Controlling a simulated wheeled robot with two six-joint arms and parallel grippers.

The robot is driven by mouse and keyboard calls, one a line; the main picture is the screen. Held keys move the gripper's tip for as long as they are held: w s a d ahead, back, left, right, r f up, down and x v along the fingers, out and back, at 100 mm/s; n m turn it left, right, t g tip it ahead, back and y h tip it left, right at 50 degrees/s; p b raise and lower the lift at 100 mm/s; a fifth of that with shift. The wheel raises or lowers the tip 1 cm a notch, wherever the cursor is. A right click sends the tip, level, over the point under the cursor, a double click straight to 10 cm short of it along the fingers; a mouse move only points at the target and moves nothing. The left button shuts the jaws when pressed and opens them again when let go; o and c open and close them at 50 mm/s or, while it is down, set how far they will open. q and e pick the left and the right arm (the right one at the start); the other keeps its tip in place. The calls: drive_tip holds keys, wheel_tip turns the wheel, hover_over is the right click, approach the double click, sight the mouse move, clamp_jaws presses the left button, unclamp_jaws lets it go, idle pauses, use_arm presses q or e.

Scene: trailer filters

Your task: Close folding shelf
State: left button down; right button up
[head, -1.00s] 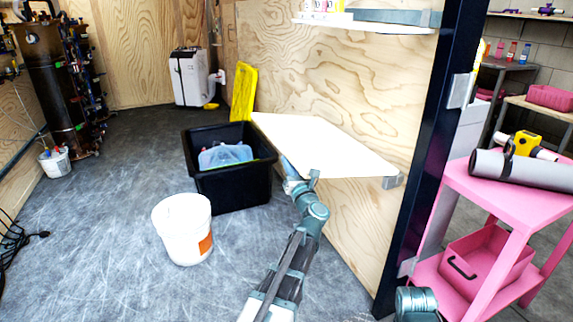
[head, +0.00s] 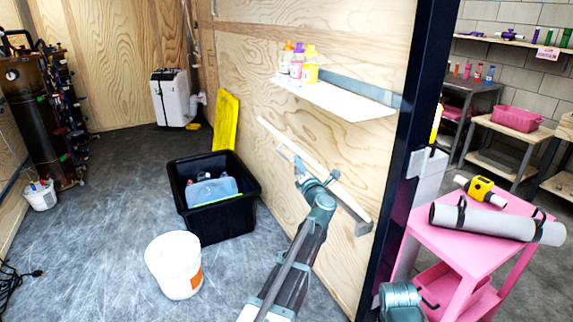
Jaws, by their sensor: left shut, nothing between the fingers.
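The folding shelf (head: 318,168) is a white panel on the plywood wall, below a fixed upper shelf. I see it almost edge-on, as a thin slanting strip, with its outer edge apparently tilted up. A grey bracket (head: 363,228) shows at its near right end. My left gripper (head: 290,156) is shut and empty, beside the room side of the panel and seemingly under it. I cannot tell whether it touches the panel. My right gripper is not in view.
The upper shelf (head: 350,103) holds several bottles (head: 297,65) above the panel. A black crate (head: 215,225) and a white bucket (head: 175,266) stand on the floor to the left. A dark post (head: 397,170) and pink cart (head: 470,245) are at right.

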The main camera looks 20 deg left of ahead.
use_arm(q)
drive_tip(key=w+d+r+p, duration=0.1)
drive_tip(key=w+d+r+m+p, duration=0.1)
drive_tip(key=w+r, duration=0.1)
drive_tip(key=w+d+r+m+p, duration=0.1)
drive_tip(key=r+p, duration=0.1)
drive_tip(key=shift+w+d+h, duration=0.3)
drive_tip(key=shift+d+h, duration=0.1)
drive_tip(key=w+d+r+m+p, duration=0.1)
drive_tip(key=w+d+r+p, duration=0.2)
drive_tip(key=w+d, duration=0.2)
drive_tip(key=shift+w+m+p, duration=0.35)
drive_tip(key=shift+m, duration=0.05)
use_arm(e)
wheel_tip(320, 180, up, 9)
use_arm(q)
drive_tip(key=shift+f, duration=0.1)
